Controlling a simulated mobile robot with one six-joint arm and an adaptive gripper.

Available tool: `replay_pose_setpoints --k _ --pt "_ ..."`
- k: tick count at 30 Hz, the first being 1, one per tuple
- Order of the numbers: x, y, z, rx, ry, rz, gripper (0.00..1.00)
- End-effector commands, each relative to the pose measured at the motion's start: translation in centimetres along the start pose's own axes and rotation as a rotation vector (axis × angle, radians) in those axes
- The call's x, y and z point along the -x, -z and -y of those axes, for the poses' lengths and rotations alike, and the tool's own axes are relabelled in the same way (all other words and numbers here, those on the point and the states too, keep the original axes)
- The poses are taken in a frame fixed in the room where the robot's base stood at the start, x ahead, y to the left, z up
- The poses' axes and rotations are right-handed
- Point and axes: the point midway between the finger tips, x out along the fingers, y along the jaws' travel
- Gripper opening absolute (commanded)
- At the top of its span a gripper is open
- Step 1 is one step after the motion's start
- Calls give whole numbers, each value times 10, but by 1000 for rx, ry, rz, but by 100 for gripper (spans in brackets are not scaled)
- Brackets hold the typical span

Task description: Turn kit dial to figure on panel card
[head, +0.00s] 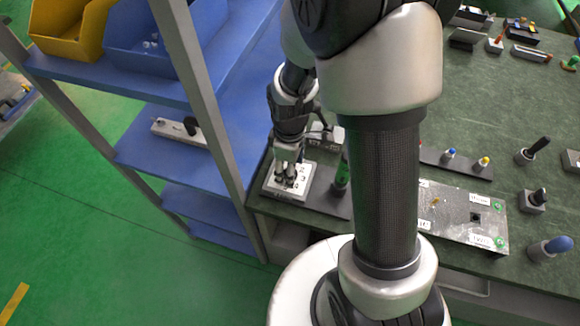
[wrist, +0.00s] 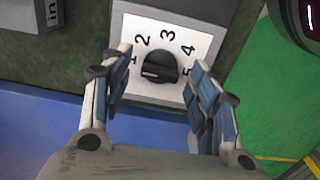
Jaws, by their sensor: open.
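The kit dial (wrist: 160,66) is a black round knob on a grey box with a white plate (wrist: 208,25) numbered 1 to 5. A white mark on the knob lies on its left side, near the 1. My gripper (wrist: 161,62) is open, with one finger on each side of the knob and gaps visible between. In the head view, my gripper (head: 288,178) is over the dial box (head: 302,193) at the bench's left end and hides the knob. A metal panel (head: 455,205) with small white cards lies on the bench; the card writing is too small to read.
A blue shelf rack (head: 222,130) stands close left of the dial box. Several small tools and knobs stand on the green bench (head: 480,110) beyond my arm. A box marked "in" (wrist: 25,12) is at upper left.

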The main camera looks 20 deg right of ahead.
Motion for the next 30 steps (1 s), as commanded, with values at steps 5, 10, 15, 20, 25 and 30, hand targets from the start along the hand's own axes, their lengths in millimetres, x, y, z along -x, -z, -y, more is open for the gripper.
replay_pose_setpoints --k 5,10,15,20,25,30 --pt "0 0 0 0 0 0 55" --pt "0 0 0 0 0 0 45" --pt "0 0 0 0 0 0 34" --pt "0 0 0 0 0 0 23" --pt "0 0 0 0 0 0 12" --pt "0 0 0 -6 0 0 11"
